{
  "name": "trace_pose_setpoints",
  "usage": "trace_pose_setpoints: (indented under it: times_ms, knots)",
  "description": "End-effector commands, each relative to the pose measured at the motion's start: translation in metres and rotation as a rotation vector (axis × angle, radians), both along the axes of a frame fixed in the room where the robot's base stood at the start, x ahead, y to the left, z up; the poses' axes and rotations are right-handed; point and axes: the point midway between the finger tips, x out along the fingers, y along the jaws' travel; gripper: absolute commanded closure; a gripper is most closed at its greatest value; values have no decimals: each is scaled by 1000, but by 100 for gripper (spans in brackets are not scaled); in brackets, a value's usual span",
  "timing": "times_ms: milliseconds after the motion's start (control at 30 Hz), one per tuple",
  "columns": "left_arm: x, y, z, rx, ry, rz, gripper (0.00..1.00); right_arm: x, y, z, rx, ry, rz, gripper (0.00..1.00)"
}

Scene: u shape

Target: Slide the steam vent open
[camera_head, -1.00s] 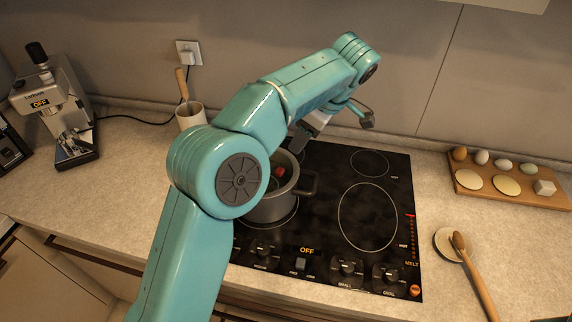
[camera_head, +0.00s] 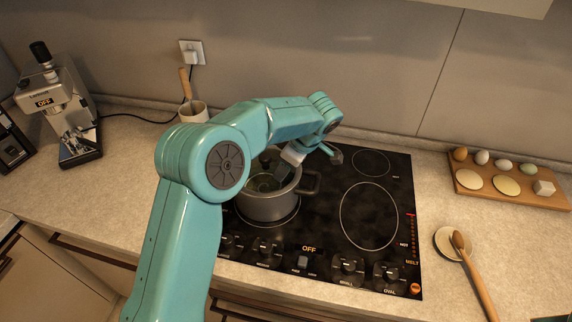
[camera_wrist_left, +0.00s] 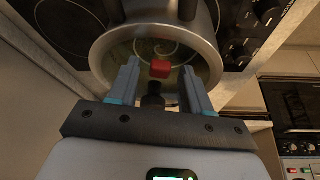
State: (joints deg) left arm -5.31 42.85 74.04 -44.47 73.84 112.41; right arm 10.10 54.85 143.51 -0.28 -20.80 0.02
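A grey pot (camera_head: 266,208) with a glass lid (camera_head: 262,182) stands on the left part of the black cooktop. The pot also shows in the left wrist view (camera_wrist_left: 101,62), seen from above. A small red piece (camera_wrist_left: 160,69) on the lid shows just beyond my left fingertips, roughly midway between them. A black stub (camera_wrist_left: 152,98) shows between the fingers. My left gripper (camera_wrist_left: 162,75) is open, with a finger on each side. In the head view my left gripper (camera_head: 289,160) is over the pot's rim; whether it touches the lid I cannot tell. My right gripper is out of view.
The cooktop (camera_head: 330,215) has knobs along its front. A board with eggs (camera_head: 500,186) and a wooden spoon (camera_head: 470,268) lie to the right. A utensil cup (camera_head: 194,112) and coffee machine (camera_head: 62,110) stand to the left.

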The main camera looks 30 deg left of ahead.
Motion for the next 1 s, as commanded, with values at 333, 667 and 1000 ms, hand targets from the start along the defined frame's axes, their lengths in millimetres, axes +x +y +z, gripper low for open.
trace_pose_setpoints:
  times_ms: [333,667,1000]
  knots:
    - [0,-1,0,0,0,0,100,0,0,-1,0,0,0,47]
    - [0,-21,1,0,-2,-1,100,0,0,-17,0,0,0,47]
    - [0,-20,1,0,-1,0,49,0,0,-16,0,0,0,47]
